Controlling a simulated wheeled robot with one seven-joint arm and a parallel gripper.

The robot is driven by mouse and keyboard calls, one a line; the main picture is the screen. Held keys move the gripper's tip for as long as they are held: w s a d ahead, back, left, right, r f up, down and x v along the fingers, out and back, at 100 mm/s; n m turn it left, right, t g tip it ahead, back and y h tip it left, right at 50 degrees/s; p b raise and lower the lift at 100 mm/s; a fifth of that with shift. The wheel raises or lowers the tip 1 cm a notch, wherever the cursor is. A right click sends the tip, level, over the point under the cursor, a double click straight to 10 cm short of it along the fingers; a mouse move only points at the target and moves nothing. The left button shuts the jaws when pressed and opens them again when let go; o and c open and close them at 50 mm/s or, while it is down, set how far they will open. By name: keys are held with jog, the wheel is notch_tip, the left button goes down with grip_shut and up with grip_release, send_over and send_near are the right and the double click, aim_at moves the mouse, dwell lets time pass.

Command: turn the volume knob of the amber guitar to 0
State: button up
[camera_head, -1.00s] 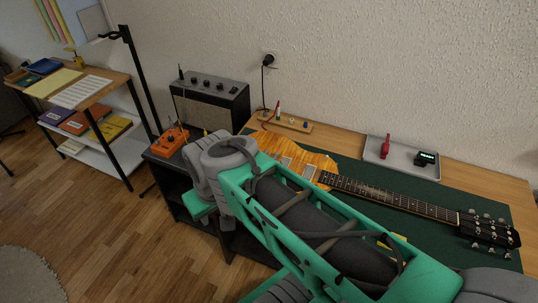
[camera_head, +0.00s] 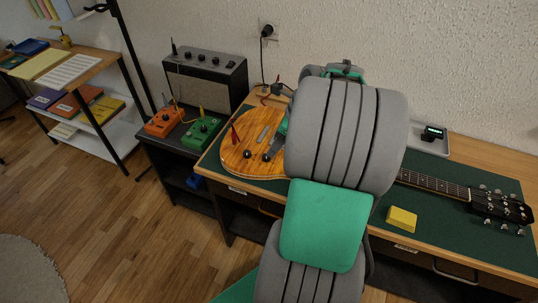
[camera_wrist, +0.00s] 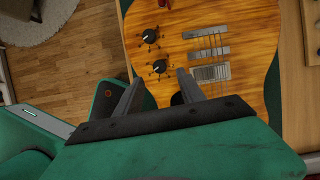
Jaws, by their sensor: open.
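The amber guitar (camera_head: 240,163) lies on the dark green mat, its body at the left and its neck to the right. Two black knobs show on its body, one (camera_head: 247,154) left of the other (camera_head: 267,157). In the wrist view, one knob (camera_wrist: 150,36) is farther off and the other (camera_wrist: 159,67) is nearer, between and just beyond my fingertips. I cannot read which is the volume knob, or their settings. My gripper (camera_wrist: 160,77) is open and empty over the guitar body. In the head view my arm hides most of the gripper and the guitar's middle.
A yellow box (camera_head: 402,219) lies on the mat (camera_head: 455,240) in front of the neck. Orange (camera_head: 164,122) and green (camera_head: 202,131) pedals stand left, by the amplifier (camera_head: 205,85). A tray (camera_head: 432,146) stands behind the neck. The floor at left is clear.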

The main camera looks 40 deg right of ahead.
aim_at(266, 157)
jog(key=x, duration=0.6)
jog(key=shift+b, duration=0.35)
jog(key=shift+c, duration=0.6)
grip_shut()
